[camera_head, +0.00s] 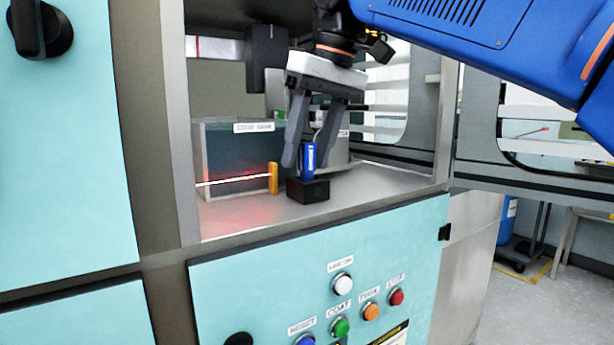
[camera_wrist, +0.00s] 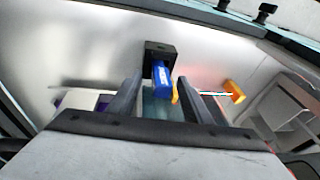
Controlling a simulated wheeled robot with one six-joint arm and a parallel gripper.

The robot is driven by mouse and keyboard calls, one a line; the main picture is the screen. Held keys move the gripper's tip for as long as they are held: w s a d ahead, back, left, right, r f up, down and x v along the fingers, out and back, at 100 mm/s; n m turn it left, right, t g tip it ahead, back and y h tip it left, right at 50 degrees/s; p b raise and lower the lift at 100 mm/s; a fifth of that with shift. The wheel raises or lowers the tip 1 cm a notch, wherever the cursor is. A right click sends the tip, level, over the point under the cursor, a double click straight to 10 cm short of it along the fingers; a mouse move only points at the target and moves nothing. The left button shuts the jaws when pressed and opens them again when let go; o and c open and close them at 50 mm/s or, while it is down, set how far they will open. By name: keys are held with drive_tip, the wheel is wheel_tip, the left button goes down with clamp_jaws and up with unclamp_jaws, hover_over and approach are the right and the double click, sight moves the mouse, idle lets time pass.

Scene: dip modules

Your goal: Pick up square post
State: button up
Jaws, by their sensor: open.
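A blue square post (camera_head: 308,161) stands upright on a black block (camera_head: 308,190) on the metal floor of the open cabinet. My gripper (camera_head: 304,160) is above it with its fingers pointing down, open. In the head view the left finger and the post lie close side by side. In the wrist view the post (camera_wrist: 161,77) and the black block (camera_wrist: 159,48) show between and just beyond the two fingertips (camera_wrist: 157,82). I cannot tell whether either finger touches the post.
A yellow post (camera_head: 273,178) with a red light beam stands left of the block, also visible in the wrist view (camera_wrist: 234,91). A glass-sided tank (camera_head: 235,150) is behind. The cabinet's side frame (camera_head: 180,130) and open door (camera_head: 480,140) flank the opening. Buttons (camera_head: 341,327) are below.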

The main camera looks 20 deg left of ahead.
clamp_jaws()
drive_tip(key=shift+r, duration=0.1)
idle(0.3)
drive_tip(key=shift+r, duration=1.45)
drive_tip(key=shift+s+d+f+y, duration=0.1)
drive_tip(key=shift+s+d+y, duration=0.1)
drive_tip(key=shift+y, duration=0.1)
drive_tip(key=shift+s+d+f+t+y, duration=0.15)
drive_tip(key=shift+s+d+t+y, duration=0.4)
drive_tip(key=shift+t, duration=0.25)
drive_tip(key=shift+d+t+y, duration=0.15)
drive_tip(key=shift+t+y, duration=0.15)
drive_tip(key=shift+y, duration=0.15)
